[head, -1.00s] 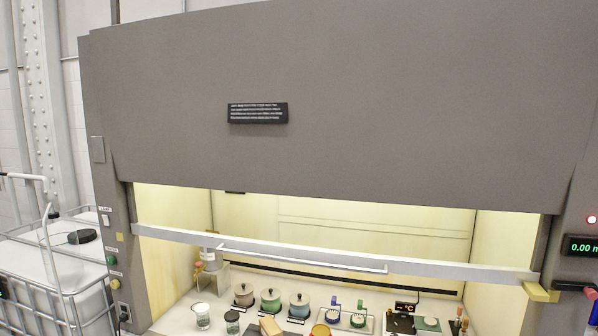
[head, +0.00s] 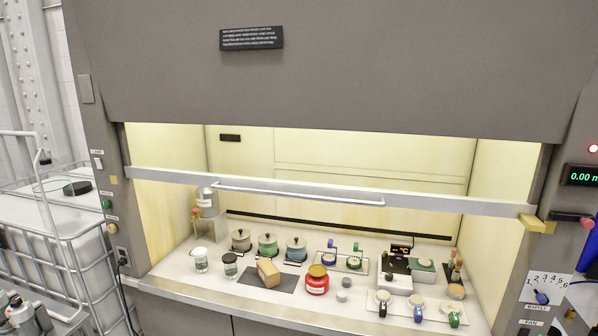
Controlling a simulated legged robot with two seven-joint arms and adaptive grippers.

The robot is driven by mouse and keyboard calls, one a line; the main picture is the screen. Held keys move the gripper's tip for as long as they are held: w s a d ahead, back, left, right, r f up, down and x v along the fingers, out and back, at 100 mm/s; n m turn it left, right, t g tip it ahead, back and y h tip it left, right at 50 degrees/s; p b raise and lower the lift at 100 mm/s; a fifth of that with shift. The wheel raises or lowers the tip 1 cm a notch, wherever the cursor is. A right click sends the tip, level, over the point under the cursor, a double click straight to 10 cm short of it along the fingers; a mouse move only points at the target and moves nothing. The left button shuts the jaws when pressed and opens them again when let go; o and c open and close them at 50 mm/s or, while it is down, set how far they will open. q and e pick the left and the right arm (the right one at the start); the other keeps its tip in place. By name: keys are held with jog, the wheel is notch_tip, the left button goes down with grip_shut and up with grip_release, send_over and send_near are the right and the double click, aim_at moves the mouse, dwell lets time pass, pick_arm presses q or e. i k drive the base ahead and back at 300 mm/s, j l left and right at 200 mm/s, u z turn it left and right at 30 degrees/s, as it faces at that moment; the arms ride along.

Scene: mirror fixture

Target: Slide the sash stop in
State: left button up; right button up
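The yellow sash stop (head: 537,223) is at the right post of the fume hood, at the right end of the sash's bottom rail. It appears to stick out from the post in front of the rail end. The sash rail (head: 440,205) with its long white handle (head: 300,193) hangs partly raised across the opening. A grey and dark mechanical part, possibly my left arm, shows at the lower left corner, far from the stop. Its fingers cannot be made out. My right gripper is not in view.
A red-ended dark lever (head: 572,218) sits just right of the stop, below a green display (head: 582,175). Jars, pots, a red jar (head: 317,281) and instruments stand on the hood's worktop (head: 210,285). A caged white tank (head: 60,250) stands at the left.

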aim_at(586, 221)
jog(key=z, duration=1.6)
